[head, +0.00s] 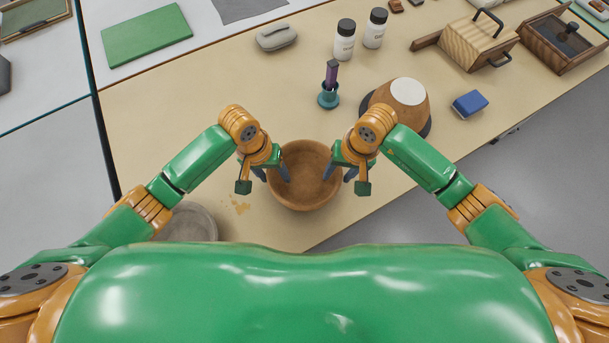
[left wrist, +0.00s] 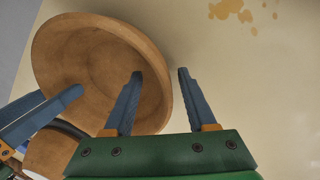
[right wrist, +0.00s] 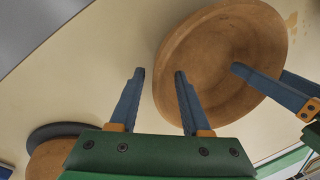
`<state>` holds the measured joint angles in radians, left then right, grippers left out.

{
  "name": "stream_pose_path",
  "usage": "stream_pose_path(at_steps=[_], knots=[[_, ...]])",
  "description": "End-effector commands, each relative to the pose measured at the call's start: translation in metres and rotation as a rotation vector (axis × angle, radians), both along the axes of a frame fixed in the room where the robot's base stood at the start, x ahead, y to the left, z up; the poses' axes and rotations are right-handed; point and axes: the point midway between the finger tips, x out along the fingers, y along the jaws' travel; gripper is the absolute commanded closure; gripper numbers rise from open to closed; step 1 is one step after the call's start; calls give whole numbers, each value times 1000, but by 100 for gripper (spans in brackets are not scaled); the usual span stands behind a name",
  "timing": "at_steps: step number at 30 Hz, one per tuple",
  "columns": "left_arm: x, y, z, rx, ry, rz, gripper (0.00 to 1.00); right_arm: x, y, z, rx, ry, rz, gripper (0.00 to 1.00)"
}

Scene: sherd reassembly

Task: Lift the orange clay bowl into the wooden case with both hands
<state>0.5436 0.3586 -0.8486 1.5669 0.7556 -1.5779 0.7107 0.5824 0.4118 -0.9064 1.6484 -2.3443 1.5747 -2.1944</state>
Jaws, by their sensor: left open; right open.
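The orange-brown clay bowl (head: 305,190) stands upright and looks empty on the tan table near its front edge. My left gripper (head: 274,174) is at its left rim, open, one finger inside the bowl and one outside. The left wrist view shows the rim (left wrist: 163,95) between those fingers. My right gripper (head: 341,175) is open at the right rim in the same way; the right wrist view shows the wall (right wrist: 170,60) between its fingers. A striped wooden box (head: 478,42) with dark handles stands at the back right; I cannot tell whether it is the case.
An open dark-wood box (head: 535,40) holds a dark object at far right. An orange rounded vessel (head: 400,112) with a white top sits right of the bowl. A teal holder (head: 328,98), two white bottles (head: 344,45) and a blue block (head: 469,104) stand behind. A grey dish (head: 188,220) is at left.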

Motion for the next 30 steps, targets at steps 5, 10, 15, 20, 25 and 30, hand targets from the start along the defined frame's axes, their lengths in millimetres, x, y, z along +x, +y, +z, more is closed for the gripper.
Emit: stream_pose_path(at_steps=[5,10,15,20,25,30], knots=[[0,0,-3,0,0,0,43,0,0,-3,0,-2,1,53],[0,0,-3,0,0,0,51,0,0,-3,0,-1,0,61],[0,0,-3,0,0,0,97,0,0,-3,0,-1,0,100],[0,0,-3,1,0,0,100,0,0,-3,-1,-1,0,100],[0,0,-3,2,1,0,100,0,0,-3,-2,-1,0,100],[0,0,-3,3,1,1,100,0,0,-3,-2,-1,0,100]])
